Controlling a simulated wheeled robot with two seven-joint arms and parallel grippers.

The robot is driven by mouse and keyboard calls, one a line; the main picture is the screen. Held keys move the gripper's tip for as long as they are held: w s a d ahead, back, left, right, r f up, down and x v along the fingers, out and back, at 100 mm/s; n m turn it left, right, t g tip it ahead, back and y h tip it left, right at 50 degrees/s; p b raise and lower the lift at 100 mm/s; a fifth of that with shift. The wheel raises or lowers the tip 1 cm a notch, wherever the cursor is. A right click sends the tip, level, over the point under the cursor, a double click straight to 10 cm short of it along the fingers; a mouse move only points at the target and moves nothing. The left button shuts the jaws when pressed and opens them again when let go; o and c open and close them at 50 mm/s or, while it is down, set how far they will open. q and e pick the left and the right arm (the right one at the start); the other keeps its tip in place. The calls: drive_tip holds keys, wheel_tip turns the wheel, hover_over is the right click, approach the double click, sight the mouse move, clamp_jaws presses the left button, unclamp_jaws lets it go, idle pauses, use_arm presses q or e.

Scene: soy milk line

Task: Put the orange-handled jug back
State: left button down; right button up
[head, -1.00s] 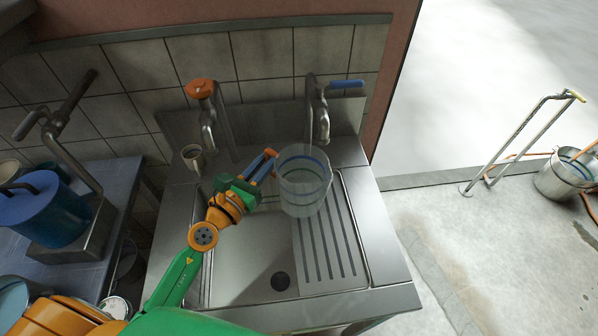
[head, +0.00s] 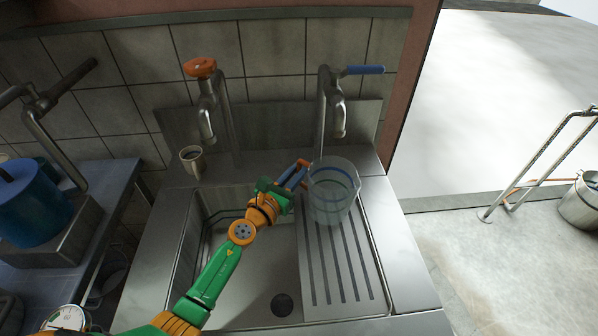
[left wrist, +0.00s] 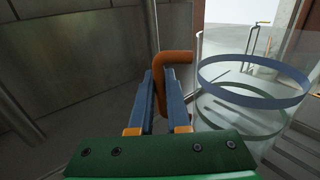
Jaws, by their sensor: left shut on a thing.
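The jug (head: 333,196) is a clear, see-through vessel with a blue band and an orange handle. In the head view it is upright at the upper end of the ribbed drainboard (head: 345,262), right of the sink basin; I cannot tell whether its base touches the board. My left gripper (head: 298,178) is shut on the jug's handle from the left. In the left wrist view the gripper's blue fingers (left wrist: 165,98) close around the orange handle (left wrist: 175,62), with the jug's body (left wrist: 255,110) to the right. My right gripper is not in view.
A tap with an orange handle (head: 200,68) and a tap with a blue lever (head: 364,70) stand behind the sink (head: 240,282). A small metal cup (head: 192,161) sits on the back left ledge. A blue pot (head: 32,207) is at far left.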

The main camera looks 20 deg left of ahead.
use_arm(q)
drive_tip(key=c, duration=0.9)
unclamp_jaws()
drive_tip(key=v, duration=1.2)
drive_tip(key=shift+r, duration=0.1)
